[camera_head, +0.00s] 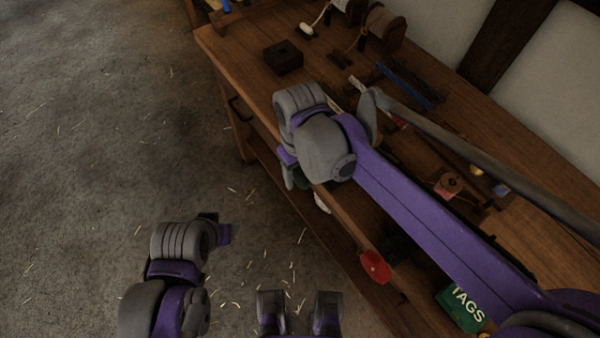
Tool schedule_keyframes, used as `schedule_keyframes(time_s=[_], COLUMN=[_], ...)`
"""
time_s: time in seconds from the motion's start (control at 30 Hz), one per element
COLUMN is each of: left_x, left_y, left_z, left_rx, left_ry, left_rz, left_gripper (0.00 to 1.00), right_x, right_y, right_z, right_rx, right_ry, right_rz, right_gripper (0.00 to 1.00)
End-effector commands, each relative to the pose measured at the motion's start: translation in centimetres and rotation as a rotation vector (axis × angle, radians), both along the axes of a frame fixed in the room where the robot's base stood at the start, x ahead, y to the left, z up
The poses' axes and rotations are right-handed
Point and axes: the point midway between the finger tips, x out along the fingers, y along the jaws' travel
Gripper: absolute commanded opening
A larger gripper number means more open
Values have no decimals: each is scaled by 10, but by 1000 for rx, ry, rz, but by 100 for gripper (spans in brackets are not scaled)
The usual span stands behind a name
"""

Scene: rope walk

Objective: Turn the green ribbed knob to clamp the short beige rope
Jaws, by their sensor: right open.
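My right arm reaches in from the right over the bench, and its right gripper (289,176) points down at the bench's front edge. It is open, mostly hidden behind my own wrist. A dark green piece (301,179), likely the green ribbed knob, shows just beside the jaws. Its ribs and any contact cannot be made out. A pale piece (322,203) shows below it at the bench front; I cannot tell whether it is the short beige rope. My left arm is at the lower left, over the floor, with its jaws out of sight.
The wooden bench (252,48) runs diagonally to the lower right. A dark block (284,57), a blue bar (405,84) and a pinkish block (448,185) lie on it. A red round piece (375,266) and a green TAGS box (461,308) are along the front. The floor at left is open.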

Motion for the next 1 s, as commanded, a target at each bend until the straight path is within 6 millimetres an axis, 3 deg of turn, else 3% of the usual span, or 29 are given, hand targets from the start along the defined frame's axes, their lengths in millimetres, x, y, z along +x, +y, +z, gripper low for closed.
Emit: schedule_keyframes(time_s=[0.3, 0.63, 1.0], left_x=[0, 0, 0], left_y=[0, 0, 0], left_z=[0, 0, 1], left_rx=[0, 0, 0], left_ry=[0, 0, 0], left_rz=[0, 0, 0], left_gripper=[60, 60, 60], right_x=[0, 0, -1], right_y=[0, 0, -1], right_z=[-2, -2, -2], right_rx=[0, 0, 11], right_ry=[0, 0, -15], right_rz=[0, 0, -1], right_gripper=[58, 0, 0])
